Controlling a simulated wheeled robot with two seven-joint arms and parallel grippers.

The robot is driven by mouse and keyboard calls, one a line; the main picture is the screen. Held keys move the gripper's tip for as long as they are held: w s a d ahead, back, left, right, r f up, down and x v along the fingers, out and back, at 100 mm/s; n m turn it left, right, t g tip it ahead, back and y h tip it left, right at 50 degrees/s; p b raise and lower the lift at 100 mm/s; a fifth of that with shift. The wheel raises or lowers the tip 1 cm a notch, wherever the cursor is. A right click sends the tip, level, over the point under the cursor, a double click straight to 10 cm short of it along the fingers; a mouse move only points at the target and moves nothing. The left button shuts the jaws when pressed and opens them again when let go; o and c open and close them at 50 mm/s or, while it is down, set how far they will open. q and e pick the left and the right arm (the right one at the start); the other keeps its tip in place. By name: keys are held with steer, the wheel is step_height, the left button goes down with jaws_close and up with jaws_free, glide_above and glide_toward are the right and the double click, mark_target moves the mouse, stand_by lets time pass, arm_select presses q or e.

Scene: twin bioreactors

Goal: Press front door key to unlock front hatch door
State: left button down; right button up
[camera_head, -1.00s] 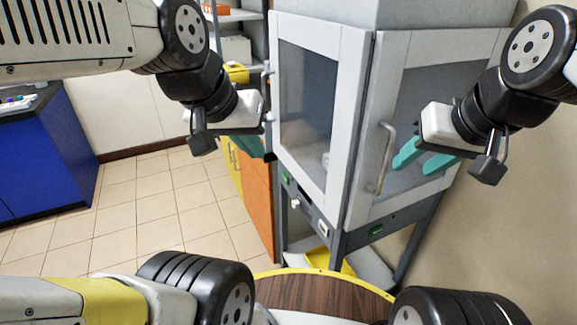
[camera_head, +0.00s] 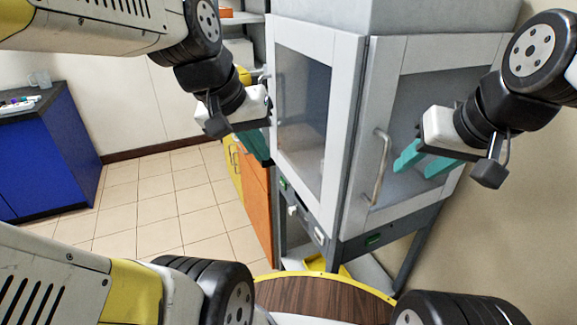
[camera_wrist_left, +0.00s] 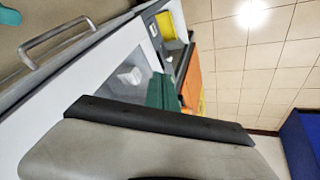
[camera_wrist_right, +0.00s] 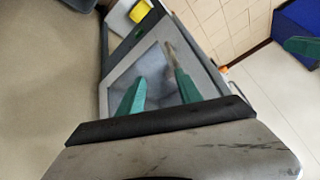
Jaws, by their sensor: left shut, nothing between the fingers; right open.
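The white cabinet (camera_head: 345,130) has a glazed door on each of two visible sides. The right-hand door has a vertical metal handle (camera_head: 381,168). A green key (camera_head: 373,239) sits on the grey panel below this door. Another green key (camera_head: 284,184) is on the left-hand panel. I cannot tell from labels which is the front door key. My left gripper (camera_head: 260,155) is shut and empty, left of the cabinet's left door; its teal fingers also show in the left wrist view (camera_wrist_left: 163,92). My right gripper (camera_head: 423,160) is open and empty before the handled door, above its key.
White parts (camera_head: 320,233) sit on the left panel. An orange-and-yellow cupboard (camera_head: 258,205) stands behind my left gripper. A round wooden top with a yellow rim (camera_head: 315,296) is below. A blue cabinet (camera_head: 60,155) is far left. Tiled floor between is clear.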

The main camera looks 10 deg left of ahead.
mark_target(282, 184)
arm_select(q)
steer(key=w+a+f+n+g+h, duration=0.2)
steer(key=w+f+n+h, duration=0.25)
steer(key=w+f, duration=0.3)
steer(key=w+a+f+n+g+h, duration=0.2)
steer(key=w+f+n+h, duration=0.1)
steer(key=w+f+n, duration=0.5)
steer(key=w+a+f+n+t+h, duration=0.1)
steer(key=w+a+f+n+t, duration=0.1)
steer(key=f, duration=0.4)
steer(key=w+a+f+n+t+h, duration=0.2)
steer(key=w+a+f+n+t, duration=0.1)
steer(key=a+f+n+t, duration=0.1)
steer(key=w+a+f+n+t+h, duration=0.2)
steer(key=a+f+n, duration=0.3)
steer(key=f, duration=0.4)
steer(key=shift+w+a+f+t, duration=0.35)
steer(key=shift+a+t, duration=0.15)
steer(key=shift+a, duration=0.35)
steer(key=shift+d+n, duration=0.1)
steer(key=shift+n, duration=0.15)
steer(key=x, duration=1.4)
